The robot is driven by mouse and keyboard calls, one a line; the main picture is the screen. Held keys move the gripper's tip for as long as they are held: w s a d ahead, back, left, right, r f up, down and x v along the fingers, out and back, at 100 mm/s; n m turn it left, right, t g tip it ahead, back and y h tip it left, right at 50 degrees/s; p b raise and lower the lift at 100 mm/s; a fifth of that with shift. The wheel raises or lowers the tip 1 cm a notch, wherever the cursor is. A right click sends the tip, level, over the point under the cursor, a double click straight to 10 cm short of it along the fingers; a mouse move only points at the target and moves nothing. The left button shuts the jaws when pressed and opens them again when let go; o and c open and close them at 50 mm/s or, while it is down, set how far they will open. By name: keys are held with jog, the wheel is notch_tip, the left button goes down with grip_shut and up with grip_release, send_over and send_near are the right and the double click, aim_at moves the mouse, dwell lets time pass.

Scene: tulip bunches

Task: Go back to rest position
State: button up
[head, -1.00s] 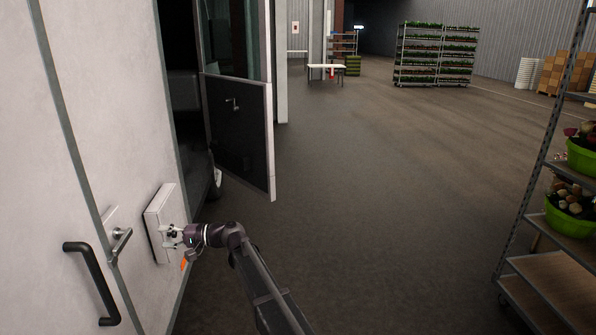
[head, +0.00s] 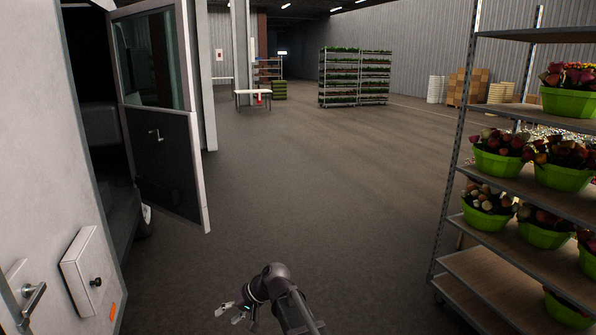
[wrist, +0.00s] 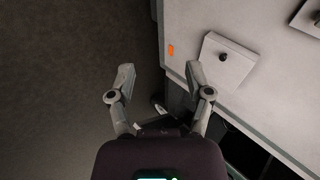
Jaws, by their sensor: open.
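My gripper (head: 230,314) is at the bottom middle of the head view, out over the dark floor, to the right of the white vehicle side and apart from it. In the wrist view my gripper (wrist: 159,80) has its two fingers spread wide with nothing between them. A white box with a dark knob (head: 91,278) is on the white panel at the lower left of the head view. The box also shows at the upper right of the wrist view (wrist: 222,62), beyond the right finger.
A metal rack (head: 453,150) with green pots of tulips stands at the right. An open vehicle door (head: 165,160) is at the left. A white table (head: 252,93) and plant trolleys (head: 353,78) stand far back. The middle floor (head: 310,180) is clear.

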jog(key=s+d+f+m+h, duration=0.1)
jog(key=s+d+f+h, duration=0.1)
jog(key=d, duration=1)
jog(key=s+d+f+m+h, duration=0.1)
jog(key=s+d+h, duration=0.3)
jog(key=d, duration=0.8)
jog(key=s+d+f+m+h, duration=0.1)
jog(key=s+d+f+h, duration=0.1)
jog(key=d, duration=1)
jog(key=shift+s+d+f+t+h, duration=0.2)
jog(key=shift+s+f+t+h, duration=0.3)
jog(key=shift+s, duration=0.6)
jog(key=shift+r, duration=0.1)
jog(key=shift+c, duration=0.6)
jog(key=shift+a, duration=0.2)
